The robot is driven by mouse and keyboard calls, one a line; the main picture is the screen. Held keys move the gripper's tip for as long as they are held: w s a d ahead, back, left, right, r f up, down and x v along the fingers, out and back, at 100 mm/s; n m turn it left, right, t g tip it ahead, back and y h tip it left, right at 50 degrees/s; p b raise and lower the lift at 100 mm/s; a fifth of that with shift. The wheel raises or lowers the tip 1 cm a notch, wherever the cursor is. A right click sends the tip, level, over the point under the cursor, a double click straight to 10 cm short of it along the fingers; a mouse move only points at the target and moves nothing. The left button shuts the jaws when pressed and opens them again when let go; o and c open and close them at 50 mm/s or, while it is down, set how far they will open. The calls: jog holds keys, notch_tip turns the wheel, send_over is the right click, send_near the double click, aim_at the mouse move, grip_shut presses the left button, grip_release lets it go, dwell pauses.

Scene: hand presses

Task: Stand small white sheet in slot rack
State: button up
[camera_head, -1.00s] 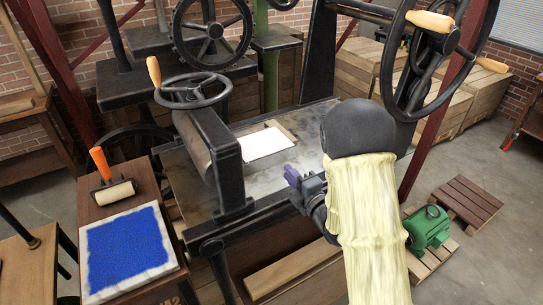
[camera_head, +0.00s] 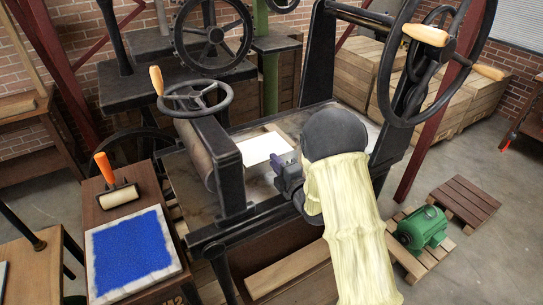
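The small white sheet (camera_head: 258,148) lies flat on the metal bed of the press (camera_head: 205,199), just right of the roller. I do not see a slot rack that I can make out.
A black roller frame with a handwheel (camera_head: 194,93) stands left of the sheet. A large handwheel (camera_head: 437,60) rises at the right. A blue inked slab (camera_head: 130,251) and a brayer (camera_head: 117,193) lie on a wooden stand at left. A green motor (camera_head: 421,228) sits on a pallet.

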jog(key=shift+b+x, duration=0.3)
jog(key=shift+x, duration=0.65)
jog(key=shift+f, duration=0.1)
grip_shut()
notch_tip(320, 180, up, 3)
